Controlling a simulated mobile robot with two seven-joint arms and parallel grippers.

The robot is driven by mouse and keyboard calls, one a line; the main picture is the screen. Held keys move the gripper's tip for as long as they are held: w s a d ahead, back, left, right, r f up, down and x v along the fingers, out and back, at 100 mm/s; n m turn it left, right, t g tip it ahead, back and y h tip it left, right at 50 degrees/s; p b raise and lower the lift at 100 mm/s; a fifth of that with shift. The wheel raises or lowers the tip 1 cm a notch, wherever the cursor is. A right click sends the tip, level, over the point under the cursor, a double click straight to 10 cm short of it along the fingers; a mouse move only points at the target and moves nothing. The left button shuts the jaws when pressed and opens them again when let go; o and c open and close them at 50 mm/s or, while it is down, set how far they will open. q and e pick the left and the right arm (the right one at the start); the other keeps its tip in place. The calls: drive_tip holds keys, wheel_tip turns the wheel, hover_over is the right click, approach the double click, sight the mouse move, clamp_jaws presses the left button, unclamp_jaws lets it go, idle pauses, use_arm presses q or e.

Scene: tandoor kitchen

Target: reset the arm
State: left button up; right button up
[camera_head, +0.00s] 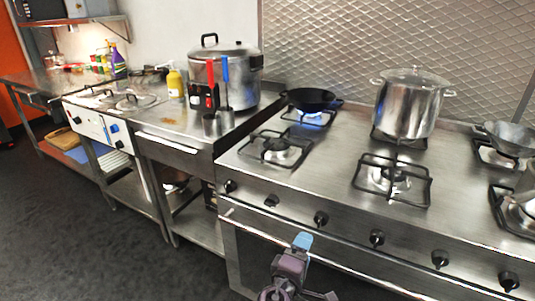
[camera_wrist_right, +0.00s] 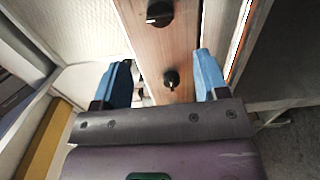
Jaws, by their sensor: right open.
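My right gripper (camera_head: 301,242) shows at the bottom middle of the head view, in front of the steel stove (camera_head: 335,190). In the right wrist view its two blue fingers (camera_wrist_right: 168,85) stand wide apart with nothing between them. Beyond the fingers is the stove's front panel with black knobs (camera_wrist_right: 171,79). The gripper appears apart from the stove front. My left gripper is not in the head view.
A large steel pot (camera_head: 408,105) and a black wok (camera_head: 312,99) stand on the burners; a blue flame shows under the wok. A steel counter with a large cooker (camera_head: 235,75) is left of the stove. The dark floor (camera_head: 75,225) at left is clear.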

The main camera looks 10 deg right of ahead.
drive_tip(key=s+d+f+m+g+y+p, duration=0.1)
drive_tip(key=s+d+f+m+y, duration=0.1)
drive_tip(key=s, duration=0.7)
drive_tip(key=s+d+f+m+g+y+p, duration=0.1)
drive_tip(key=s+d+f+m+y, duration=0.2)
drive_tip(key=s+d, duration=0.4)
drive_tip(key=s+d+f+m+g+y+p, duration=0.2)
drive_tip(key=s+d+f+m+y, duration=0.1)
drive_tip(key=s, duration=1)
drive_tip(key=shift+s+d+m+y, duration=0.2)
drive_tip(key=shift+d+m+y, duration=0.55)
drive_tip(key=shift+m+y, duration=0.3)
